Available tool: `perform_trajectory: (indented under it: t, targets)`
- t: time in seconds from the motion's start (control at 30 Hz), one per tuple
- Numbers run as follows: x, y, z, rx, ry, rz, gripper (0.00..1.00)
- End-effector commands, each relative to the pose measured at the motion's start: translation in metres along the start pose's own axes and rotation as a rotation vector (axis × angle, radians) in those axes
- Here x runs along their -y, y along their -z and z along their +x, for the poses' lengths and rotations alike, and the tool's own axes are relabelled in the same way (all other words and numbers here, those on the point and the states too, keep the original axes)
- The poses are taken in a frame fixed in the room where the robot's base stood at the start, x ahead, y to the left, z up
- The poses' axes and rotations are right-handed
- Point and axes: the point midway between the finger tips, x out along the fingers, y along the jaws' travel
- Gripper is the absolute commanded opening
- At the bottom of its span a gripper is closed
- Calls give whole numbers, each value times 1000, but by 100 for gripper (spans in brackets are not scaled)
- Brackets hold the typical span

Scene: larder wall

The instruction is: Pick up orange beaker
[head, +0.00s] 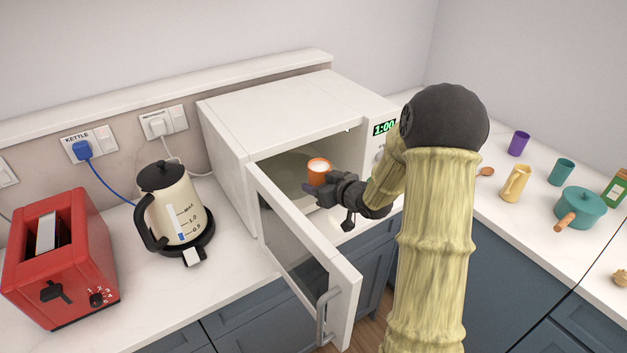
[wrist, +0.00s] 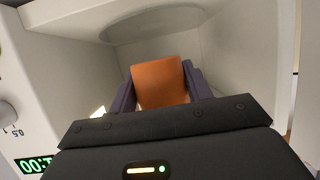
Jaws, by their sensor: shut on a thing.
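The orange beaker (head: 319,172) is at the mouth of the open white microwave (head: 290,110), with something pale inside its rim. My gripper (head: 312,190) is shut on the beaker. In the wrist view the beaker (wrist: 160,82) sits between the two purple fingers of my gripper (wrist: 160,88), with the microwave's inside walls and turntable (wrist: 155,22) behind it. I cannot tell whether the beaker's base touches anything.
The microwave door (head: 305,260) hangs open at the front left of the cavity. A kettle (head: 175,205) and a red toaster (head: 62,255) stand to the left. On the right counter are a purple beaker (head: 519,143), a yellow jug (head: 515,183), a teal beaker (head: 562,172) and a teal pot (head: 580,207).

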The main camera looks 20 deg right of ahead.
Motion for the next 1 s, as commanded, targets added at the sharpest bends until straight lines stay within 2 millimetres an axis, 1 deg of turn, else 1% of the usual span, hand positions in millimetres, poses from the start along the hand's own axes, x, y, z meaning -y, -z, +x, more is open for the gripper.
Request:
perform_trajectory:
  t: [0.2, 0.5, 0.73, 1.0]
  targets:
    - [1, -7, -17, -1, -1, -1, 20]
    - [2, -14, -34, -1, -1, -1, 20]
    - [3, -16, -42, -1, -1, -2, 20]
    - [4, -17, -43, -1, -1, -2, 20]
